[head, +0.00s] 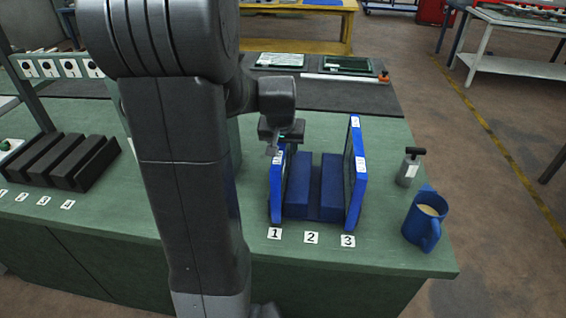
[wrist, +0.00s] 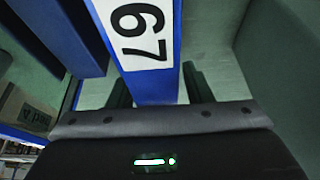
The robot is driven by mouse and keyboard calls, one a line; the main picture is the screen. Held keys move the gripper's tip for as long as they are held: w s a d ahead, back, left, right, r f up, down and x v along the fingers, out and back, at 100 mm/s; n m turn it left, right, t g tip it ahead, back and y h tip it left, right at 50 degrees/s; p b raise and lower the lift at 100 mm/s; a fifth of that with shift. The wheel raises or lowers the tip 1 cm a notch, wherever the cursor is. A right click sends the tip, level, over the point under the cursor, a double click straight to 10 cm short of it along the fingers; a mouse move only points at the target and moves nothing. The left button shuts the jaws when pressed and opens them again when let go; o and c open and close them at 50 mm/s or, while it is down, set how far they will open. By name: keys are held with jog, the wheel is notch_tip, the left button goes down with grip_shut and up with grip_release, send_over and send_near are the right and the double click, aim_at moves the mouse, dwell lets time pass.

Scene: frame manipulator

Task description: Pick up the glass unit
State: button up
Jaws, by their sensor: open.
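A glass unit with a blue frame (head: 275,200) stands upright at the tag 1 on the green workbench. A second blue-framed unit (head: 356,185) stands upright at tag 3. Dark blue rack blocks (head: 329,185) lie between them. My gripper (head: 277,147) is over the top of the unit at tag 1. In the wrist view, a blue frame edge (wrist: 158,90) with a white label reading 67 runs between the two dark fingers of my open gripper (wrist: 158,86). Whether the fingers touch the frame I cannot tell. My arm hides part of the bench.
A blue mug (head: 425,221) and a small grey canister (head: 408,168) stand on the right of the bench (head: 400,255). Black slotted blocks (head: 62,160) sit at the left. A dark mat behind holds flat panels (head: 348,65) and a white rod.

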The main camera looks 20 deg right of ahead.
grip_shut()
dwell(1.4)
